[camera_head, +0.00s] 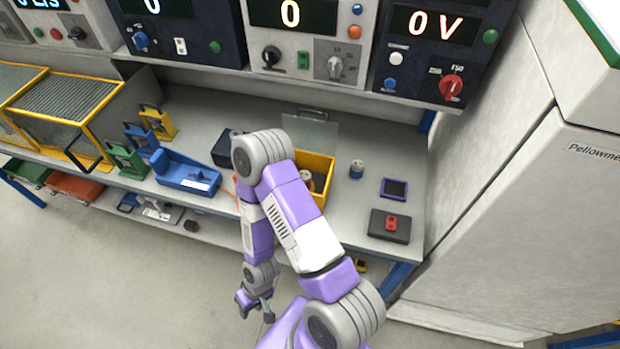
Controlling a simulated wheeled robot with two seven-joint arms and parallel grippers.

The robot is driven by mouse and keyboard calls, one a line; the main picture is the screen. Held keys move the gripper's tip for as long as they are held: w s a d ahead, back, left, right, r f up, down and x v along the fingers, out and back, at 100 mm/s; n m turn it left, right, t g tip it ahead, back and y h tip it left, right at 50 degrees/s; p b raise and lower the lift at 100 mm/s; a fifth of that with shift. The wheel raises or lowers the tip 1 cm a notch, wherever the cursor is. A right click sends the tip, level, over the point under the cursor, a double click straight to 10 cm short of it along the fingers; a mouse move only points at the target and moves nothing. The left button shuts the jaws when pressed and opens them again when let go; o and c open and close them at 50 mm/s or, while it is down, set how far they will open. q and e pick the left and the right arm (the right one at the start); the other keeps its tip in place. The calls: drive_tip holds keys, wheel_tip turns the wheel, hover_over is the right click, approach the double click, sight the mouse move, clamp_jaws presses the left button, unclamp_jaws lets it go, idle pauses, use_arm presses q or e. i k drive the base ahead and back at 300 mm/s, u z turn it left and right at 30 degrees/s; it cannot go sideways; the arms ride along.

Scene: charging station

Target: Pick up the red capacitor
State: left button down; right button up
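A small red part (391,223), which looks like the red capacitor, sits on a dark flat box (389,227) at the right end of the workbench. My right gripper (256,311) hangs low in front of the bench, over the floor, well left of and below the red part. Its fingers look spread apart with nothing between them, though they are small here. My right arm rises over the bench and bends down, hiding part of the bench middle. My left gripper is not in view.
Instrument panels overhang the back. A tall pale cabinet (530,190) bounds the right. The floor in front is clear.

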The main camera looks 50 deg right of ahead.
sight(306, 176)
drive_tip(key=z, duration=5.45)
drive_tip(key=k, duration=1.25)
drive_tip(key=u, duration=1.45)
drive_tip(key=i, duration=0.3)
drive_tip(key=u, duration=0.05)
